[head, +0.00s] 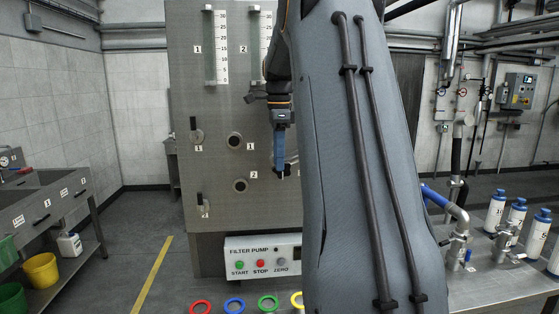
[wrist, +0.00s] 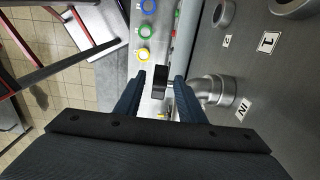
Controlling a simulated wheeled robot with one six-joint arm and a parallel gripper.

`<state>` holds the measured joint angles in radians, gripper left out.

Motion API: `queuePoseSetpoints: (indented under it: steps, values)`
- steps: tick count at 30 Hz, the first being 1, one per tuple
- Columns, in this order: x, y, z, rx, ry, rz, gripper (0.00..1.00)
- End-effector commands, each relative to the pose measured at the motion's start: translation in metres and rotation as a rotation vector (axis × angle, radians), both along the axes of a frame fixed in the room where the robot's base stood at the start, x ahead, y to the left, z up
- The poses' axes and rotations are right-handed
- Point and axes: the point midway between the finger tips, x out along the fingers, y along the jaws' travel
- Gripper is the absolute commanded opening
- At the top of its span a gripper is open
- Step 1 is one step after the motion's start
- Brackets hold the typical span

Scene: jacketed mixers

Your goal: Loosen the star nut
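I cannot make out a star-shaped nut for certain in either view. In the wrist view a small black part (wrist: 160,82) lies between my fingertips, apparently on a short stem by a grey pipe elbow (wrist: 215,90); whether it is the star nut I cannot tell. My gripper (wrist: 158,78) is open, with a blue finger on each side of the black part and narrow visible gaps. In the head view my gripper (head: 282,172) points down in front of the grey panel (head: 215,112), and its fingertips are partly hard to see.
The filter pump box (head: 250,261) stands low at the panel, with coloured rings (head: 234,304) in front. My arm hides the panel's right side. A steel bench with white bottles (head: 495,212) is at right. Sinks (head: 45,205) and a yellow bucket (head: 41,269) are at left.

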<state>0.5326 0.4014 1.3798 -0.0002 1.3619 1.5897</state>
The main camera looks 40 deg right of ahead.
Motion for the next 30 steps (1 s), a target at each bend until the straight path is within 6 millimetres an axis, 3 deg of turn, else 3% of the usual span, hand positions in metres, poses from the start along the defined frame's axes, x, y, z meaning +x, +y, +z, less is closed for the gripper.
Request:
queuePoseSetpoints:
  steps: [6, 15, 21, 30]
  values:
    - [0.000, 0.000, -0.018, 0.000, 0.000, 0.001, 0.36]
    - [0.000, 0.000, -0.021, -0.001, -0.001, 0.001, 0.36]
    - [0.000, 0.000, -0.021, -0.001, -0.001, 0.001, 0.02]
    - [0.001, 0.001, -0.022, -0.018, 0.010, 0.001, 0.00]
